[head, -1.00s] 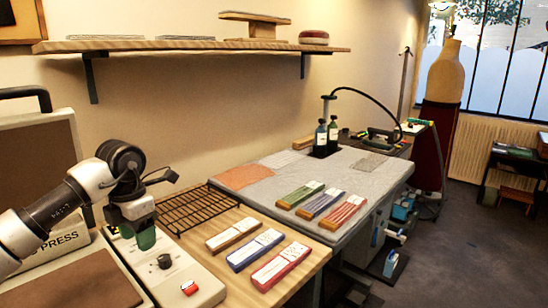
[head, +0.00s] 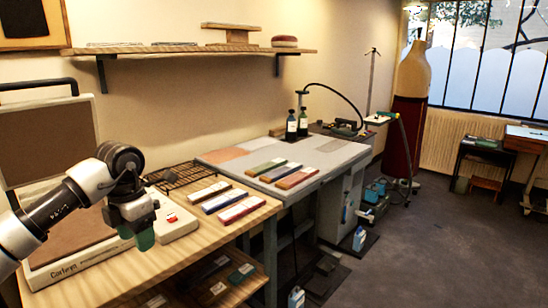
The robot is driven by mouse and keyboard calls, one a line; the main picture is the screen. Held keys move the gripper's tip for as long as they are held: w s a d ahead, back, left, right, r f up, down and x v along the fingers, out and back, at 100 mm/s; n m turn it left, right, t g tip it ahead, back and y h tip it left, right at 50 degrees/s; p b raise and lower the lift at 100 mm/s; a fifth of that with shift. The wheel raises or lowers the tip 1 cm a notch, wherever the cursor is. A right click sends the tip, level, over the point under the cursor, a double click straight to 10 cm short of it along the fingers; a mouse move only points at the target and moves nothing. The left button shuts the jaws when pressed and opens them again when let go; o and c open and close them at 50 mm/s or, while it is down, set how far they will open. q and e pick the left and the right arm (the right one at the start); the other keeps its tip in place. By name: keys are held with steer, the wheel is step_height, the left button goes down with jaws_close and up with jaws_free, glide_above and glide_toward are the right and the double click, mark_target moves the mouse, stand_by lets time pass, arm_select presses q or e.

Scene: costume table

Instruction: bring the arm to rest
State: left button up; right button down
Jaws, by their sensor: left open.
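My left arm comes in from the left, and my left gripper (head: 140,232) hangs pointing down, open, with greenish fingertips. It is in front of the press machine (head: 70,262) on the wooden table (head: 190,262). I see nothing held between its fingers. My right gripper does not show in the head view.
A wire rack (head: 172,177) and several labelled bars (head: 220,201) lie on the wooden table. The grey table (head: 327,160) beyond carries more bars and two dark bottles (head: 291,125). A dress form (head: 411,80) stands farther back. The floor (head: 440,240) at right is open.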

arm_select(q)
steer(key=w+d+f+n+t+h+p, duration=0.15)
steer(key=d+f+n+h, duration=0.55)
steer(key=d+f+h, duration=0.85)
step_height(320, 180, down, 18)
steer(key=s+a+r+n+t+y+p, duration=0.15)
steer(key=n+t+y, duration=0.25)
steer(key=n+t, duration=0.75)
steer(key=s+a+f+n+g+y+p, duration=0.15)
steer(key=s+a+f+n+y, duration=0.3)
steer(key=s+f+n, duration=0.55)
steer(key=s+a+f+n+g+y, duration=0.35)
steer(key=s+f+n+y, duration=0.2)
steer(key=s+f, duration=0.7)
steer(key=s+f+n+g, duration=0.3)
steer(key=s+f, duration=0.2)
steer(key=s, duration=0.9)
steer(key=s+a+f+n+g+y+p, duration=0.1)
steer(key=s+f+n+g, duration=0.2)
steer(key=s, duration=1.1)
steer(key=shift+s+f+g, duration=0.25)
steer(key=shift+f+g, duration=0.25)
steer(key=shift+f, duration=0.35)
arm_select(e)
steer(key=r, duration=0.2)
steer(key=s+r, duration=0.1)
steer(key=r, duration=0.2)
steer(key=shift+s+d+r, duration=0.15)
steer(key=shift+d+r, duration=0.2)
